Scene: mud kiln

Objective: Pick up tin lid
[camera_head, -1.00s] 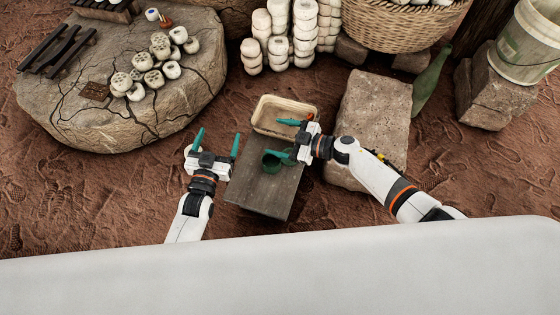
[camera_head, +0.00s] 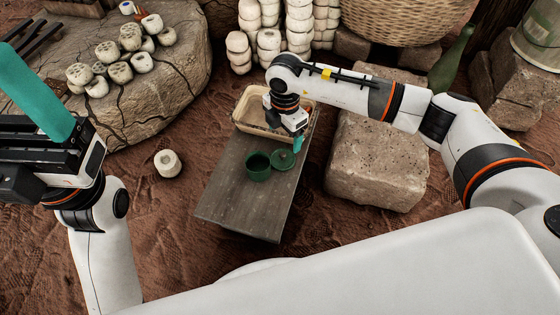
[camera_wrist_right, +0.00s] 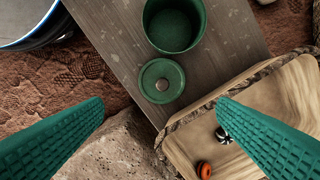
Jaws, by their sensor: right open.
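The tin lid (camera_head: 283,160) is a green disc lying on the grey wooden board, beside the open green tin (camera_head: 258,166). In the right wrist view the lid (camera_wrist_right: 162,82) shows a small round metal knob at its middle, and the tin (camera_wrist_right: 173,22) stands just above it in the picture. My right gripper (camera_head: 298,143) points down close above the lid's far right side. In the wrist view its two green fingers (camera_wrist_right: 160,104) are apart with nothing between them. My left gripper (camera_head: 38,90) is raised near the camera at the left; only one finger shows clearly.
A shallow tray with a rope rim (camera_wrist_right: 190,118) holds a striped bead (camera_wrist_right: 222,135) and an orange-black bead (camera_wrist_right: 204,169). A rough stone block (camera_head: 375,165) stands right of the board (camera_head: 245,208). A pale clay piece (camera_head: 168,163) lies on bare ground to the left.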

